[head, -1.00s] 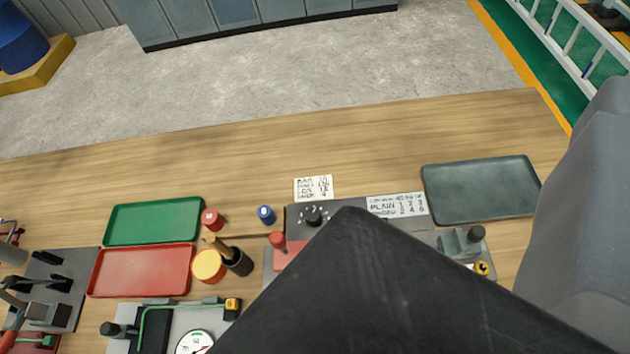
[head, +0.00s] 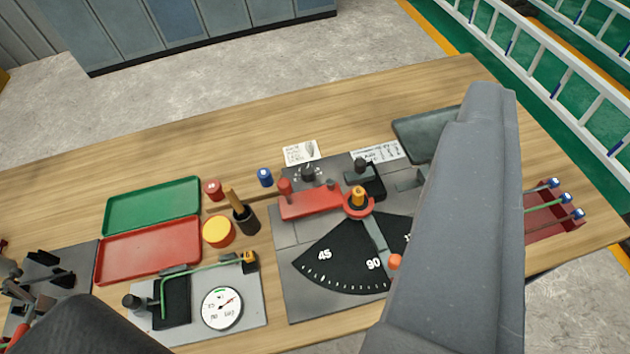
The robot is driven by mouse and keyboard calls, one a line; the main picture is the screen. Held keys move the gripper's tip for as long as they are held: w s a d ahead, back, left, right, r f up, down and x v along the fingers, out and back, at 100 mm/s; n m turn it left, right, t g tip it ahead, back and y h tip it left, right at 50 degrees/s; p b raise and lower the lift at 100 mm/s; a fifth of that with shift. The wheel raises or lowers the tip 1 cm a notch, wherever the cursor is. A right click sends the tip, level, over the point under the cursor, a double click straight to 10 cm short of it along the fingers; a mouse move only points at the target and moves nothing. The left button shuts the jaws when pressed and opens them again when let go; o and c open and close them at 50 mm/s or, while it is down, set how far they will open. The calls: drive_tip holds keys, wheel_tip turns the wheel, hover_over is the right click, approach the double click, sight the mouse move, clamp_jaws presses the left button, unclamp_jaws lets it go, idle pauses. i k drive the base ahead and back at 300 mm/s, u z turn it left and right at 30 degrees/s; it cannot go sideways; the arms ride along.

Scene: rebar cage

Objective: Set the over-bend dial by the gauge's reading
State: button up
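The over-bend dial (head: 308,174) is a small black knob ringed by white marks on the grey bender plate. Its setting is too small to read. The gauge (head: 222,307) is a round white dial at the front of a grey fixture, with a green mark at its top and a thin needle; its reading is not legible. A bent green bar (head: 205,268) lies on this fixture, beside a yellow-marked block (head: 249,262). My gripper's fingers do not show; a dark part and a grey link of my arm cover the lower left and right.
The bender has a red block (head: 310,203) and a black angle scale (head: 340,262). Two cards (head: 300,152) lie behind it. Green (head: 150,207) and red (head: 148,250) trays and a yellow-topped can (head: 218,232) stand left. A red rack (head: 550,220) with several bars is right.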

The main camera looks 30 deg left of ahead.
sight(307, 171)
drive_tip(key=u, duration=0.15)
drive_tip(key=i, duration=0.9)
drive_tip(key=z, duration=0.1)
